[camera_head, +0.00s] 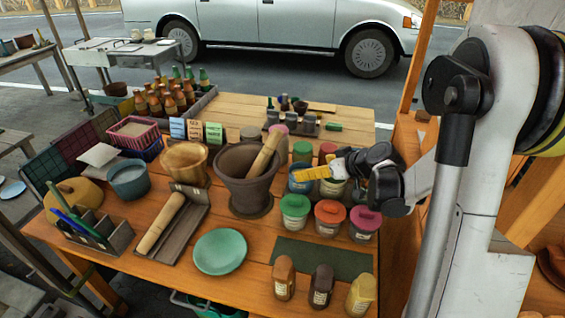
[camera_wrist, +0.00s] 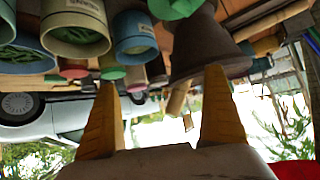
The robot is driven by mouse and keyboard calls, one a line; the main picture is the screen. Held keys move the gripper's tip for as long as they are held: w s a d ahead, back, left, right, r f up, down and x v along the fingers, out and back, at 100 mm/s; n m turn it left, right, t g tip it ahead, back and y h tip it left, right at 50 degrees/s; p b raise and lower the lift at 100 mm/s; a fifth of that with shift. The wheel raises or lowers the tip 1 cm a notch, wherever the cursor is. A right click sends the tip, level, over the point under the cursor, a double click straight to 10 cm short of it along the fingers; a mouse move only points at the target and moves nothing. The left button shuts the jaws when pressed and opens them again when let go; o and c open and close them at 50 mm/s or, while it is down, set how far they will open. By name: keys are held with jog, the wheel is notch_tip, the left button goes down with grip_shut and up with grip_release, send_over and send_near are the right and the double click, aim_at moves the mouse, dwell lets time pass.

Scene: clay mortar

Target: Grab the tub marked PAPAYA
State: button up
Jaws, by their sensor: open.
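Several labelled tubs stand right of the mortar in the head view. The front row has a green-lidded tub (camera_head: 295,222), a red-lidded tub (camera_head: 328,228) and a pink-lidded tub (camera_head: 364,233). A blue tub (camera_head: 299,186) and a cream tub (camera_head: 332,191) stand behind them. I cannot read which label says PAPAYA. My gripper (camera_head: 298,174) is open and empty, its yellow fingers over the blue tub. In the wrist view, which looks upside down, the gripper (camera_wrist: 160,78) shows below a cream tub (camera_wrist: 75,30) and the blue tub (camera_wrist: 135,36).
A dark mortar (camera_head: 242,190) with a pestle stands just left of the tubs. Green- and red-lidded tubs (camera_head: 302,151) stand behind. A wooden post edges the right side.

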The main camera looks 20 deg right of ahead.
jog(key=w+d+f+t, duration=0.1)
jog(key=w+d+f, duration=0.1)
jog(key=d+f, duration=0.2)
jog(key=b, duration=0.4)
send_near(293, 170)
jog(key=shift+n, duration=0.3)
jog(key=x, duration=0.5)
jog(key=shift+s+r, duration=0.1)
jog(key=c, duration=1.3)
